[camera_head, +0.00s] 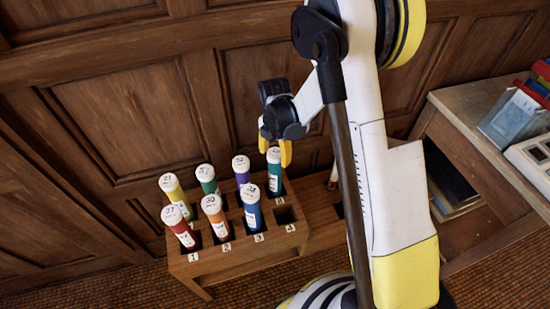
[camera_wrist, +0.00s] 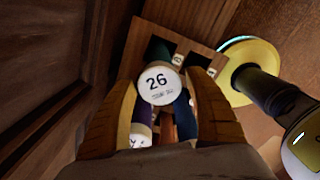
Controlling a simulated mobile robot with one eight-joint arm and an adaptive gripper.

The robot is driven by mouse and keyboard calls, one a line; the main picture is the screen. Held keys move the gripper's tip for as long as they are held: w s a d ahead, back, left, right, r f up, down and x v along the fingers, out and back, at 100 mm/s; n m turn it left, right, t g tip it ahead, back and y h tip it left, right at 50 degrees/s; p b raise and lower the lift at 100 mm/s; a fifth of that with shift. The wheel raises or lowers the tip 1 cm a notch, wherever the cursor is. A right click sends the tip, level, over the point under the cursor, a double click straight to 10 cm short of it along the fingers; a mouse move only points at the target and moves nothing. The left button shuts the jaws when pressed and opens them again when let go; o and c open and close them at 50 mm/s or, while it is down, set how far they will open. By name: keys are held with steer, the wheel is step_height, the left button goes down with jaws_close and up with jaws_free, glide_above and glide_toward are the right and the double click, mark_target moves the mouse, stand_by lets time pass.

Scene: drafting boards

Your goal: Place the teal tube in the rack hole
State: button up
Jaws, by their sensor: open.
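The wooden rack (camera_head: 222,258) holds two rows of white-capped tubes. The teal tube (camera_head: 275,186) stands upright at the back right of the rack. My gripper (camera_head: 275,151) is open above it, its yellow fingers at the cap's height. In the wrist view the cap marked 26 (camera_wrist: 160,86) lies between the two fingers of my gripper (camera_wrist: 160,82); I cannot tell whether they touch it. The front-right rack hole (camera_head: 286,214), by label 4, is empty. The teal tube's lower end is hidden in the rack.
A blue tube (camera_head: 253,213) stands left of the empty hole, and a purple tube (camera_head: 242,177) stands left of the teal one. Several other tubes fill the left side. A panelled wall is close behind. A wooden desk (camera_head: 470,118) is at right.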

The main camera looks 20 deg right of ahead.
step_height(320, 180, up, 8)
steer(key=p, duration=0.2)
steer(key=shift+p, duration=0.35)
steer(key=s+r+m+t, duration=0.2)
steer(key=s+r+m, duration=0.4)
steer(key=r+m, duration=0.25)
steer(key=s+r+m+t, duration=0.3)
steer(key=s+r+m, duration=0.4)
steer(key=r, duration=0.3)
steer(key=s+r+m+t, duration=0.2)
steer(key=s+m, duration=0.5)
steer(key=m, duration=0.2)
